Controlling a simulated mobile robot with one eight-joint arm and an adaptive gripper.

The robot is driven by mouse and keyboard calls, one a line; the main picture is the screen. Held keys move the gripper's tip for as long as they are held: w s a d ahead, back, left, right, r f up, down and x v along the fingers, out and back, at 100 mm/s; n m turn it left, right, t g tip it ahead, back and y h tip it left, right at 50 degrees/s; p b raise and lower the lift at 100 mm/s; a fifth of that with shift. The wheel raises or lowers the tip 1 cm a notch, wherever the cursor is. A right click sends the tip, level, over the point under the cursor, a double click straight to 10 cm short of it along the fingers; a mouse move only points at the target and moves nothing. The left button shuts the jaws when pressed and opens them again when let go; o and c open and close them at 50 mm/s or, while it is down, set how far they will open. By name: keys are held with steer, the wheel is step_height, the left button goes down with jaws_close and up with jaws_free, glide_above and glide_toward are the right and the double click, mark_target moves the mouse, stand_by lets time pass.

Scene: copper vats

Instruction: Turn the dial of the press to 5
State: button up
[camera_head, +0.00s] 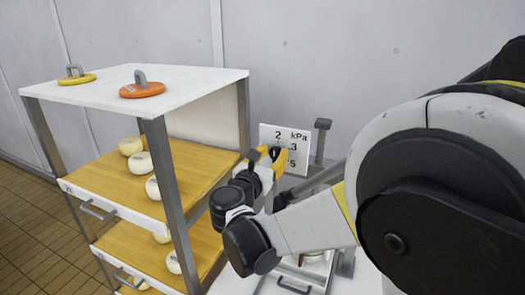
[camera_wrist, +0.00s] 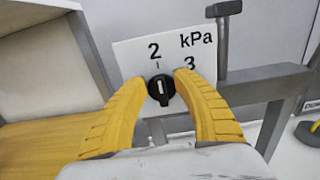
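The dial (camera_wrist: 161,88) is a black round knob with a pale pointer mark, on a white plate (camera_wrist: 128,62) marked kPa. The head view also shows the plate (camera_head: 265,133) with 2, 3 and 5, partly covered by my gripper. My gripper (camera_wrist: 161,82) has one yellow finger on each side of the dial, and both tips appear to touch it. The head view shows my gripper (camera_head: 271,155) at the plate too.
A shelf rack (camera_head: 190,95) with round pale cheeses stands left of the press. A yellow (camera_head: 77,79) and an orange (camera_head: 141,90) disc with handles lie on its top. A grey post (camera_head: 321,138) rises right of the plate.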

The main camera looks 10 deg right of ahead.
steer(key=shift+w+d, duration=0.15)
steer(key=shift+w, duration=0.1)
steer(key=shift+c, duration=0.5)
jaws_close()
